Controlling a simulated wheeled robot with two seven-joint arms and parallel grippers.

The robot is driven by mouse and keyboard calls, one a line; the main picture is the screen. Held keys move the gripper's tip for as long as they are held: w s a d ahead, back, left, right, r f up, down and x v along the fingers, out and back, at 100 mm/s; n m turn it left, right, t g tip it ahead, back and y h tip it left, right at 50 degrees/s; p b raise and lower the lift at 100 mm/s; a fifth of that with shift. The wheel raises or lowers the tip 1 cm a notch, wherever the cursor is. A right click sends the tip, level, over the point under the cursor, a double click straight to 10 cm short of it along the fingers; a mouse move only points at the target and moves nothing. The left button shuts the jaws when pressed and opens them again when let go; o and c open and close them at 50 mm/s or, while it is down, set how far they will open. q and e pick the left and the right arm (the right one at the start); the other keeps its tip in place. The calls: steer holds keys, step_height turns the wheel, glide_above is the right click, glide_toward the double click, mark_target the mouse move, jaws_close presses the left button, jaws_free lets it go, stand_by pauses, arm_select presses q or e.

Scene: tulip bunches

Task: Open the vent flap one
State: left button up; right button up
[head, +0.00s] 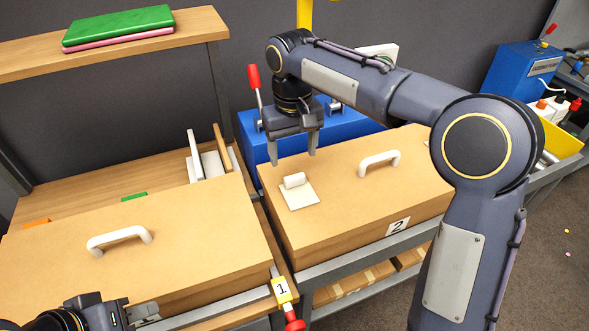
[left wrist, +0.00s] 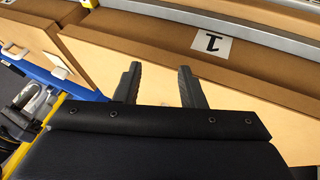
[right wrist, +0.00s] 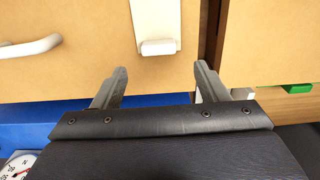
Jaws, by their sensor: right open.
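The left wooden lid (head: 190,235) has a white handle; a yellow tag marked 1 (head: 282,290) hangs at its front right corner. A "1" label (left wrist: 211,44) also shows in the left wrist view. The right lid (head: 350,180), labelled 2 (head: 397,227), carries a white flap-like plate with a rounded grip (head: 294,181), also in the right wrist view (right wrist: 158,47). No similar plate shows on the left lid. My right gripper (head: 292,158) is open and empty, above and behind that plate. My left gripper (left wrist: 158,85) is open and empty, low near the left box's front.
A red-knobbed lever (head: 254,78) stands by a blue box (head: 345,122) behind my right gripper. Another red handle (head: 293,322) sits below the yellow tag. A shelf (head: 110,45) holds green and pink books. A gap separates the two lids.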

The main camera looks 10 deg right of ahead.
mark_target(295, 176)
step_height(295, 176, down, 7)
steer(key=shift+s+d+r, duration=0.1)
steer(key=shift+d+r, duration=0.05)
steer(key=shift+r, duration=0.05)
